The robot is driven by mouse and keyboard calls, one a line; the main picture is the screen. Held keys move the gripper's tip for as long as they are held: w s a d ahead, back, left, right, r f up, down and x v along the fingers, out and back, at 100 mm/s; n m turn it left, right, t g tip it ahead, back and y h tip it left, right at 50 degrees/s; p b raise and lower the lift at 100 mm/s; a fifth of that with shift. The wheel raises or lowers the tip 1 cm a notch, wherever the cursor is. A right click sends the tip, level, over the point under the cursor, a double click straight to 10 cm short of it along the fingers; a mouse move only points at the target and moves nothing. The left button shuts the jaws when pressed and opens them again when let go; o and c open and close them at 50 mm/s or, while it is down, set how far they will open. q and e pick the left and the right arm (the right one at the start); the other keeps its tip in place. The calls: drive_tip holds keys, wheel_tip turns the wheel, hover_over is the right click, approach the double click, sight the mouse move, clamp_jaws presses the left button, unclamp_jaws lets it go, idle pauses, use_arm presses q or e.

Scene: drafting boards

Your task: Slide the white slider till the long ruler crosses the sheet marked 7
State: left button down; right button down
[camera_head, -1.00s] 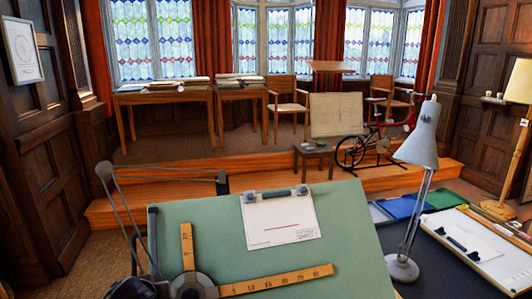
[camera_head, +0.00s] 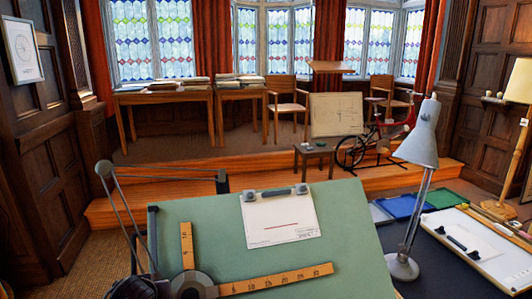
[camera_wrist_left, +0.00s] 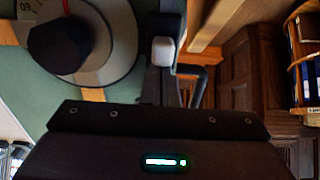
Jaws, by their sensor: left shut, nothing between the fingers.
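The long ruler (camera_head: 285,278) is a wooden scale lying across the lower part of the green drafting board (camera_head: 340,225), well below the clipped sheet (camera_head: 281,219). A short wooden ruler (camera_head: 187,245) stands up from the same round head (camera_head: 192,285). The sheet has a red line; I cannot read a 7 on it. A small white block (camera_wrist_left: 163,50), probably the white slider, shows beside the board edge in the left wrist view. My left gripper (camera_wrist_left: 160,130) is shut and empty near it; contact cannot be told. My right gripper is not in view.
A grey desk lamp (camera_head: 418,165) stands right of the board. A dark table beyond it carries a pale board (camera_head: 500,270) with a paper, and coloured folders (camera_head: 400,206). Hinged metal arms (camera_head: 115,195) rise at the board's left. The board between sheet and ruler is clear.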

use_arm(q)
drive_tip(key=shift+s+d+f, duration=0.1)
drive_tip(key=shift+s+f, duration=0.3)
drive_tip(key=shift+f, duration=0.15)
drive_tip(key=shift+r, duration=0.15)
drive_tip(key=shift+w+r+p, duration=0.2)
drive_tip(key=shift+r+p, duration=0.1)
drive_tip(key=shift+w+r, duration=0.15)
drive_tip(key=shift+w, duration=0.05)
drive_tip(key=shift+s+r+p, duration=0.15)
drive_tip(key=shift+r+p, duration=0.2)
drive_tip(key=shift+p, duration=0.35)
drive_tip(key=p+v, duration=0.5)
drive_tip(key=v, duration=0.1)
drive_tip(key=shift+s+f, duration=0.15)
